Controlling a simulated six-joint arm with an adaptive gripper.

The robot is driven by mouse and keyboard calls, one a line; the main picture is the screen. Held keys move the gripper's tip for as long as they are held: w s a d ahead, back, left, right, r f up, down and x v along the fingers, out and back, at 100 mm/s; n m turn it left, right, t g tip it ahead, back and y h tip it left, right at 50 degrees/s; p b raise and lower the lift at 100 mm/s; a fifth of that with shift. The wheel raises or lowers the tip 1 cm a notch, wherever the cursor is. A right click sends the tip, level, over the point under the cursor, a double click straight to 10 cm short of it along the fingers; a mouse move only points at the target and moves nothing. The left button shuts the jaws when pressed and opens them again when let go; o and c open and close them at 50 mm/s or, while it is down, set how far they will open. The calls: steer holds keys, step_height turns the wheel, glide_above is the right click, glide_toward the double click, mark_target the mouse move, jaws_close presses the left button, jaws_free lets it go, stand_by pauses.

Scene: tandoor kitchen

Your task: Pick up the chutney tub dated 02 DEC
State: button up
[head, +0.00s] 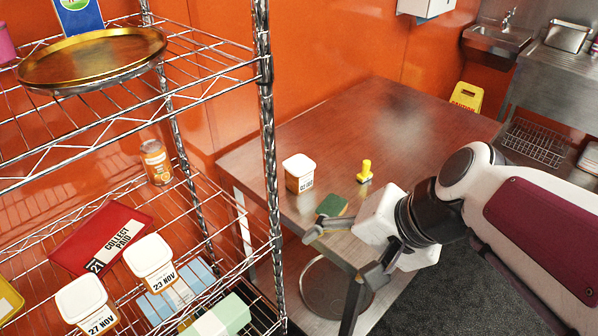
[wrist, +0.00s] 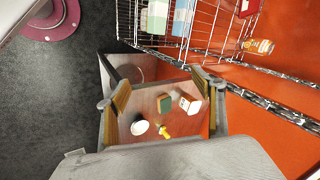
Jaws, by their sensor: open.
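A white-lidded chutney tub (head: 299,174) stands upright on the steel table; its small label appears to read 02 DEC. It also shows in the wrist view as a small white tub (wrist: 189,104), beyond the fingertips and towards the right one. My gripper (head: 338,252) is open and empty, at the table's near edge, apart from the tub. Its two spread fingers show in the wrist view (wrist: 162,90). Two similar tubs stand on the wire rack, one labelled 23 NOV (head: 149,262) and one 27 NOV (head: 87,303).
A green sponge (head: 332,205) and a yellow-handled item (head: 365,171) are near the tub. A white round thing (wrist: 140,127) lies on the table in the wrist view. The rack's upright post (head: 268,130) stands left of the table. The table's far part is clear.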

steer(key=w+a+m+y, duration=0.3)
steer(key=w+a+m, duration=0.15)
steer(key=w, duration=0.45)
steer(key=m+t, duration=0.6)
steer(key=m, duration=1.3)
glide_toward(308, 171)
steer(key=shift+n+y, duration=0.25)
steer(key=shift+y, duration=0.05)
steer(key=x, duration=0.6)
steer(key=shift+w+d+f, duration=0.15)
steer(key=shift+w+f, duration=0.15)
steer(key=shift+f, duration=0.15)
steer(key=shift+x, duration=1.3)
steer(key=shift+w, duration=0.1)
steer(key=shift+x, duration=2.5)
